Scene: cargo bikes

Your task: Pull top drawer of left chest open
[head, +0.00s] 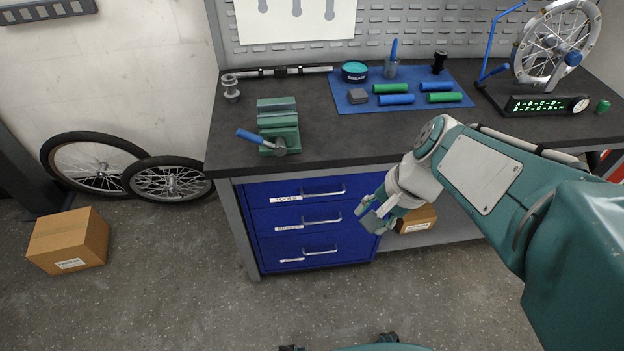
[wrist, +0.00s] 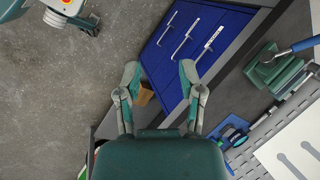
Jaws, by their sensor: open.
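A blue chest of drawers (head: 262,231) stands under the left part of the workbench, with three drawers stacked and all shut. The top drawer (head: 258,193) carries a label and a silver bar handle (head: 324,191). My gripper (head: 372,221) is open and empty, in front of the chest's right edge and lower than the top handle, apart from it. In the wrist view my gripper (wrist: 158,80) has its fingers spread, with the blue chest (wrist: 178,78) beyond them. The three handles show there, slanted; none is between the fingers.
The dark workbench top (head: 340,135) overhangs the chest. A green vise (head: 279,125) sits on it, beside a blue mat (head: 352,106) with grips. A cardboard box (head: 417,218) is on the lower shelf right of the chest. Another box (head: 68,240) and two wheels (head: 168,180) stand left. Floor in front is clear.

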